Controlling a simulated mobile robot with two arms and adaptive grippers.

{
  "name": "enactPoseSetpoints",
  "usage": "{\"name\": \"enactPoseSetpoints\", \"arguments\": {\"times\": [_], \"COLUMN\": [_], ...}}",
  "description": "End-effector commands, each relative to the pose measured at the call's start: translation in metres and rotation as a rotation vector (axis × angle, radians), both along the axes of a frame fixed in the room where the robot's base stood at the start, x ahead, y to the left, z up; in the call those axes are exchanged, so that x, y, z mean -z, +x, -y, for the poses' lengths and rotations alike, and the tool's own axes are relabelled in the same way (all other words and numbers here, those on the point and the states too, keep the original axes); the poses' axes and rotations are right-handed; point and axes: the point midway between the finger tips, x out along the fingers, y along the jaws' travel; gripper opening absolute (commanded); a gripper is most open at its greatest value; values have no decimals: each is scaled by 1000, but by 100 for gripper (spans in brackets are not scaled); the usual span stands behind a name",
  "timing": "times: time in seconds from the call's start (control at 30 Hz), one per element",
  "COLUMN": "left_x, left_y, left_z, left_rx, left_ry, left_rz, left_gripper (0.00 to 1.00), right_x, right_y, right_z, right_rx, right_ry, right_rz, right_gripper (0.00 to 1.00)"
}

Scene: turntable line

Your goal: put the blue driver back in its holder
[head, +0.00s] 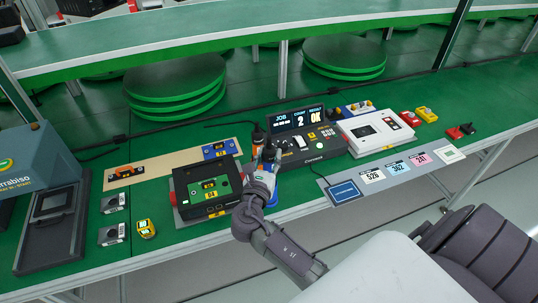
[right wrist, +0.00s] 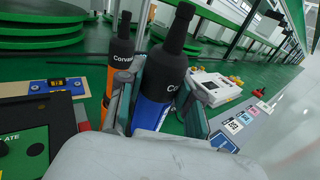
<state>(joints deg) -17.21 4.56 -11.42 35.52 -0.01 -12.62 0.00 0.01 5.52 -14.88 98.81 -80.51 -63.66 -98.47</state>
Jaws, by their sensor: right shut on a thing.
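The blue driver (right wrist: 158,82) has a black upper part and a blue body. It stands slightly tilted between the fingers of my right gripper (right wrist: 160,102) in the right wrist view. In the head view my right gripper (head: 268,160) is at the middle of the bench, shut on the driver, which it mostly covers. An orange driver (right wrist: 119,62) stands close on the left in the right wrist view; its top also shows in the head view (head: 258,135), just behind the gripper. My left gripper is not in view.
A black fixture with a green plate (head: 208,188) is close left of my right gripper. The console with a display (head: 300,130) is just behind right, and a white device (head: 375,130) lies further right. A grey card strip (head: 335,192) lies along the front right.

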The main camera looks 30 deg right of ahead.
Motion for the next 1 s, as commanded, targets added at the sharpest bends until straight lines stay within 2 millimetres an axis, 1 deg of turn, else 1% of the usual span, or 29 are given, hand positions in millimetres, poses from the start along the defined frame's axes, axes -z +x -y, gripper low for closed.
{"name": "enactPoseSetpoints", "arguments": {"times": [0.77,0.8,0.87,0.9,0.97,1.0], "left_x": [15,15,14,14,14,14], "left_y": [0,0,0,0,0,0], "left_z": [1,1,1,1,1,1], "left_rx": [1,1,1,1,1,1], "left_ry": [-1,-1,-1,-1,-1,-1], "left_rz": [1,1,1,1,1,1], "left_gripper": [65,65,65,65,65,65], "right_x": [23,22,22,22,22,22], "right_y": [0,0,0,0,0,0], "right_z": [0,0,0,0,0,0], "right_rx": [0,0,0,0,0,0], "right_ry": [-1,-1,-1,-1,0,0], "right_rz": [2,2,2,2,1,1], "right_gripper": [0,38,48,55,64,64]}}
